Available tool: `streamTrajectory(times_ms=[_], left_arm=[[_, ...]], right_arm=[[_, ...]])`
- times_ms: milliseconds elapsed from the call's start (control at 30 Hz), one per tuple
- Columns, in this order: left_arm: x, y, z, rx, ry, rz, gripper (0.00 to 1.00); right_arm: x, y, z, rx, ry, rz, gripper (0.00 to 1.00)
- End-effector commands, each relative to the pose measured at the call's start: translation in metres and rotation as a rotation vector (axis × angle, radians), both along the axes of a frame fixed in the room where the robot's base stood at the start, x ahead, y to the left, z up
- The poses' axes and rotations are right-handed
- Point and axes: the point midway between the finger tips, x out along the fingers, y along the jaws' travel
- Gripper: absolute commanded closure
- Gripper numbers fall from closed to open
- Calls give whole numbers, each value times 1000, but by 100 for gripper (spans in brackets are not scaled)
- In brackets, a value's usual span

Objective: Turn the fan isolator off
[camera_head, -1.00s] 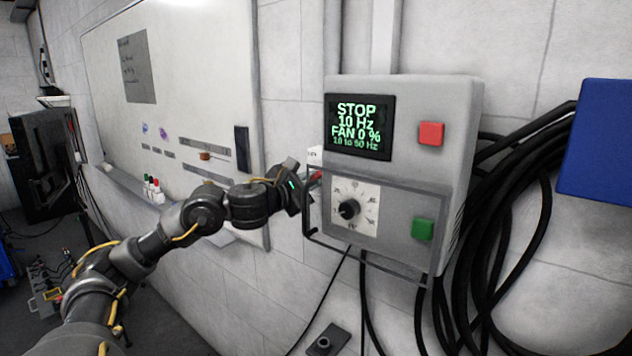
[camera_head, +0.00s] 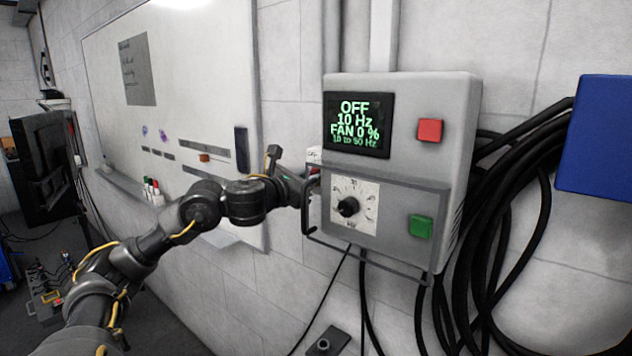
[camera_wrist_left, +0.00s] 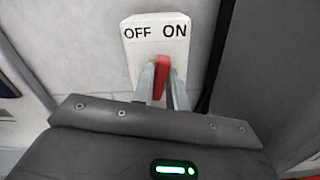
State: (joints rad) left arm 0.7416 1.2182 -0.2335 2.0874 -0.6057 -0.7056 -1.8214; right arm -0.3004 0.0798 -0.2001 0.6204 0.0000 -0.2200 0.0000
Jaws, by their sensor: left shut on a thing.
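The fan isolator is on the left side of the grey control box (camera_head: 455,125). In the left wrist view, its white plate (camera_wrist_left: 135,50) reads OFF and ON, and its red handle (camera_wrist_left: 162,72) shows below the lettering. My left gripper (camera_wrist_left: 163,88) is shut on the red handle, with one finger on each side. In the head view, my left gripper (camera_head: 308,182) meets the box's left side and largely hides the handle. The box display (camera_head: 357,125) reads OFF, 10 Hz, FAN 0 %. My right gripper is not in view.
A red button (camera_head: 430,130) and a green button (camera_head: 420,226) are on the front. Black cables (camera_head: 500,240) hang at right. A whiteboard (camera_head: 190,90) is behind my left arm.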

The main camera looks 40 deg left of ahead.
Motion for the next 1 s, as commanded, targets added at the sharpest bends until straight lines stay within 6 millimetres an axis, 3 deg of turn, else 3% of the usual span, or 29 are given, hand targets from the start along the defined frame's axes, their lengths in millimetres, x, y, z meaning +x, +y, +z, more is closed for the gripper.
streamTrajectory(times_ms=[33,1000], left_arm=[[1,-1,-9,-39,16,-2,100],[2,1,-11,-902,2,-6,100]], right_arm=[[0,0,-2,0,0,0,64],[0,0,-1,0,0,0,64]])
